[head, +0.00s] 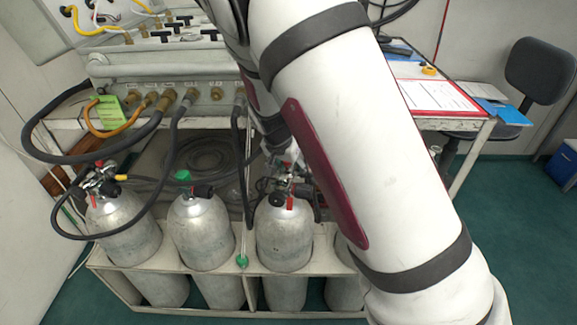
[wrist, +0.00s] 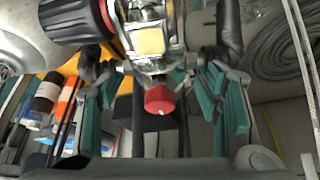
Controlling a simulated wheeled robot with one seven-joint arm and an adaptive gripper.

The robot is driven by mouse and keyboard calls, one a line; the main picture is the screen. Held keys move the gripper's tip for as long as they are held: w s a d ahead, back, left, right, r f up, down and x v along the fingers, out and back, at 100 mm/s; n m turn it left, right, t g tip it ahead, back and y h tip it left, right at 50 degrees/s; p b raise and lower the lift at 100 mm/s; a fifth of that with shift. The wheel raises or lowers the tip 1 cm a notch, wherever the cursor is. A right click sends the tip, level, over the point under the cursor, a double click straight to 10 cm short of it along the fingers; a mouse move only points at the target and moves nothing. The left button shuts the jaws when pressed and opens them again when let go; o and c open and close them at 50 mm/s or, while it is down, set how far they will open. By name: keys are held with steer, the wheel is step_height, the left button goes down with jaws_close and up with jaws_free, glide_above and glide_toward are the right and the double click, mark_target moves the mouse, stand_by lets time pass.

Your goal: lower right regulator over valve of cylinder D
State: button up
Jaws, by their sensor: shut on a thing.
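In the wrist view the teal-padded fingers of my gripper (wrist: 158,68) are on either side of a chrome regulator (wrist: 150,38) with a red cap (wrist: 159,100), and hold it. A black knob with a red ring (wrist: 75,18) is at upper left. In the head view my gripper (head: 287,162) is mostly hidden by my arm, just above the valve (head: 279,199) of the third cylinder from the left (head: 284,238). A fourth cylinder (head: 343,252) is mostly behind my arm. I can read no letter D. I cannot tell whether regulator and valve touch.
The leftmost cylinder (head: 122,225) carries a regulator and hose. The second cylinder (head: 200,233) has a green cap (head: 183,176). Black hoses (head: 172,135) hang from the panel (head: 160,75).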

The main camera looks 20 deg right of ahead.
steer(key=o, duration=1.8)
steer(key=v, duration=1.2)
steer(key=shift+d, duration=0.1)
